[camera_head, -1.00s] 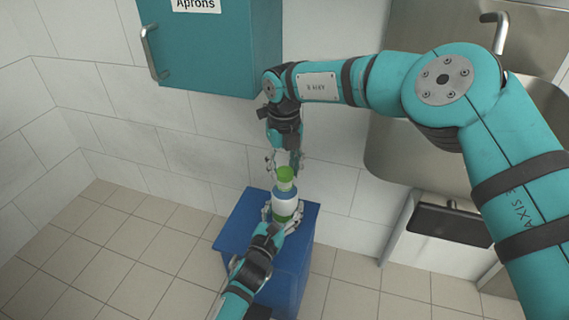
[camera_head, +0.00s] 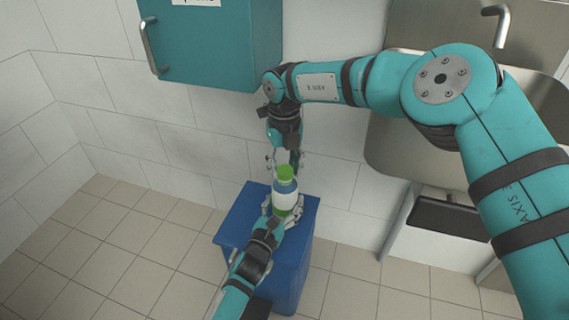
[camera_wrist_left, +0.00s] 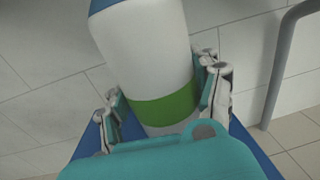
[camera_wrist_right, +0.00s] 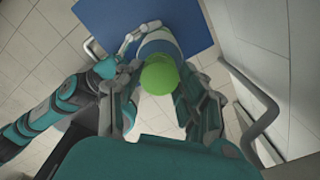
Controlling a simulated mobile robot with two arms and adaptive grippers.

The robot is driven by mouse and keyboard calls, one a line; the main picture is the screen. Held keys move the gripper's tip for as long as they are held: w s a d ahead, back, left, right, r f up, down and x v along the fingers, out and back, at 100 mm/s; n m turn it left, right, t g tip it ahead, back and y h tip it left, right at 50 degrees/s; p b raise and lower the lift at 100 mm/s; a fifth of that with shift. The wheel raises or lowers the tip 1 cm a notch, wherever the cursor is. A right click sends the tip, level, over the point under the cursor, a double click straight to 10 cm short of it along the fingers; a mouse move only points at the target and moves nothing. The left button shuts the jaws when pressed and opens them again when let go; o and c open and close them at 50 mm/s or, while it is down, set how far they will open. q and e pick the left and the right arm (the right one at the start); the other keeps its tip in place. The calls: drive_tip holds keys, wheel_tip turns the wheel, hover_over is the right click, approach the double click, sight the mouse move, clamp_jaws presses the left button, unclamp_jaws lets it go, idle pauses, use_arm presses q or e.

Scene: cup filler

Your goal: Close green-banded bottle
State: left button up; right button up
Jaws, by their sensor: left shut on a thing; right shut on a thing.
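The green-banded bottle (camera_head: 286,201) is white with a blue shoulder and a green band (camera_wrist_left: 165,108) near its bottom. It is roughly upright in the head view. My left gripper (camera_head: 283,211) is shut around its lower part, with one finger on each side in the left wrist view (camera_wrist_left: 163,100). A green cap (camera_head: 285,172) is at the bottle's top, and it also shows in the right wrist view (camera_wrist_right: 159,76). My right gripper (camera_head: 285,163) comes from above and is shut on the cap. The cap hides the bottle's mouth, so I cannot tell whether it is seated.
A blue box-like stand (camera_head: 240,220) is below and behind the bottle. A teal wall cabinet (camera_head: 215,45) with a metal handle hangs at upper left. A steel sink (camera_head: 400,150) is at right, behind my right arm. The tiled floor at left is clear.

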drive_tip(key=shift+f, duration=0.25)
use_arm(q)
clamp_jaws()
use_arm(e)
drive_tip(key=m, duration=1)
drive_tip(key=o, duration=0.7)
drive_tip(key=shift+c, duration=0.2)
drive_tip(key=shift+d+r, duration=0.1)
drive_tip(key=shift+r, duration=2.2)
drive_tip(key=o, duration=0.6)
